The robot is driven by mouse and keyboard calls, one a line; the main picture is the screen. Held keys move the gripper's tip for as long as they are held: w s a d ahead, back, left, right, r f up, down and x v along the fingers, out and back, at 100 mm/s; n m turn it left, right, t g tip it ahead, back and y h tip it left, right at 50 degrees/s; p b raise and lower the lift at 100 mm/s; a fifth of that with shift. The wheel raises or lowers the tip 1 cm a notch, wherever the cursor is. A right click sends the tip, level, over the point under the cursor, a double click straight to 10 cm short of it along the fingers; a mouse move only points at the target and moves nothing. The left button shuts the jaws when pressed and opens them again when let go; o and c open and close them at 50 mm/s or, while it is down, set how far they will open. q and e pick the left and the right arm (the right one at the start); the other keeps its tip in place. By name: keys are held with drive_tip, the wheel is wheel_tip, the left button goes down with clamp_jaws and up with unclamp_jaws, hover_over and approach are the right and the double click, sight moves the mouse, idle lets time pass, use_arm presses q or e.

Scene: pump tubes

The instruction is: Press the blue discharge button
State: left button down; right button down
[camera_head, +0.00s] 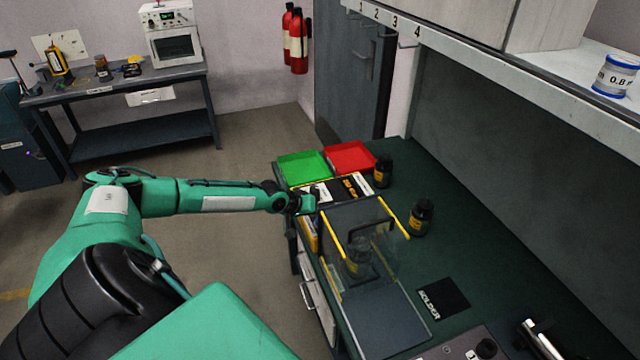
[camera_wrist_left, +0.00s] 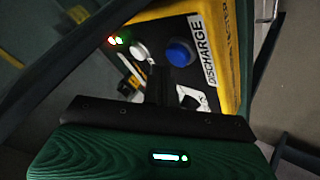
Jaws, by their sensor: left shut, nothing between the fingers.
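The blue discharge button (camera_wrist_left: 181,53) is a round blue cap on a yellow-edged control panel in the left wrist view. A white DISCHARGE label (camera_wrist_left: 203,50) is beside it. My left gripper (camera_wrist_left: 160,70) is shut and empty, its dark fingertips just below and left of the button in that view. I cannot tell whether they touch the panel. In the head view my left gripper (camera_head: 310,203) is at the left side of the yellow-framed pump machine (camera_head: 308,234), and the button is hidden. My right gripper is not in view.
A pale round knob (camera_wrist_left: 140,51) and small red and green lights (camera_wrist_left: 118,40) are on the panel. A clear-walled enclosure holds a dark bottle (camera_head: 358,256). Green (camera_head: 303,167) and red trays (camera_head: 349,156) and two dark bottles are on the bench. Bench space right of the bottles is clear.

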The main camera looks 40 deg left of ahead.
use_arm(q)
drive_tip(key=shift+f, duration=0.1)
idle(0.3)
drive_tip(key=shift+f, duration=0.35)
drive_tip(key=shift+f+b, duration=0.65)
drive_tip(key=shift+b, duration=0.1)
idle(0.6)
idle(0.3)
drive_tip(key=shift+r+p, duration=0.95)
drive_tip(key=shift+r, duration=0.1)
wheel_tip(320, 180, up, 5)
drive_tip(key=p, duration=0.4)
drive_tip(key=shift+r, duration=0.1)
idle(0.6)
